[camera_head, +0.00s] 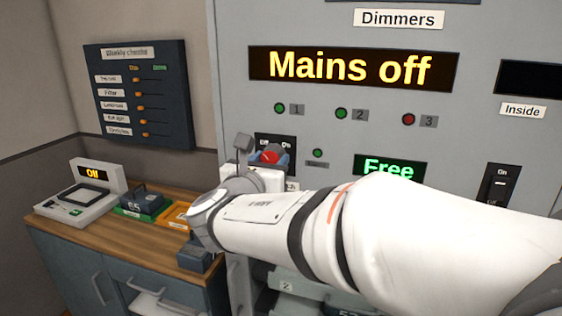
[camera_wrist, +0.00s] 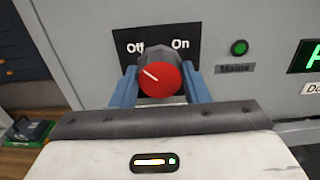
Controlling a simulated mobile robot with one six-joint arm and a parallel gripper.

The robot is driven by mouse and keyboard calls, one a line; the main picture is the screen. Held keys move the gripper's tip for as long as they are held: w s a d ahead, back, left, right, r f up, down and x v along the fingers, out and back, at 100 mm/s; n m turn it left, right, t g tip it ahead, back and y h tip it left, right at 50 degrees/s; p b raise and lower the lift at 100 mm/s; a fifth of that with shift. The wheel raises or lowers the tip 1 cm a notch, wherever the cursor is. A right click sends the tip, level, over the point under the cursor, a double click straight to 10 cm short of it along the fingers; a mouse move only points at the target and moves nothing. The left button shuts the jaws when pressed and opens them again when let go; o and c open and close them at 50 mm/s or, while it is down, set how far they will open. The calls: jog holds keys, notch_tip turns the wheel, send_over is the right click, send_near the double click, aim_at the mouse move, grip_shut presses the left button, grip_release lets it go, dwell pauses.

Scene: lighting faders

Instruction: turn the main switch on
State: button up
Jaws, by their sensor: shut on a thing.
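The main switch (camera_wrist: 160,77) is a red-faced rotary knob with a dark grey body, set on a black plate marked Off and On in the wrist view. The white line on its face points to the upper left, toward Off. My gripper (camera_wrist: 161,84) has its blue fingers on both sides of the knob, shut on it. In the head view the knob (camera_head: 269,157) shows just above my wrist, between the blue fingers. The lower part of its plate is hidden by my gripper. The display (camera_head: 352,68) above reads "Mains off".
A green light labelled Mains (camera_wrist: 239,47) is right of the knob. A second On switch (camera_head: 498,187) is farther right on the panel. A wooden counter (camera_head: 90,208) at left bears a console (camera_head: 80,196) reading Off and coloured trays.

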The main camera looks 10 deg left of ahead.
jog(key=c, duration=0.4)
jog(key=shift+o, duration=0.3)
jog(key=shift+f+b, duration=0.15)
jog(key=shift+b, duration=0.3)
jog(key=m+b, duration=1.7)
jog(key=b, duration=0.5)
jog(key=shift+m, duration=0.3)
jog(key=shift+b, duration=0.4)
jog(key=o, duration=1)
jog(key=shift+c, duration=0.2)
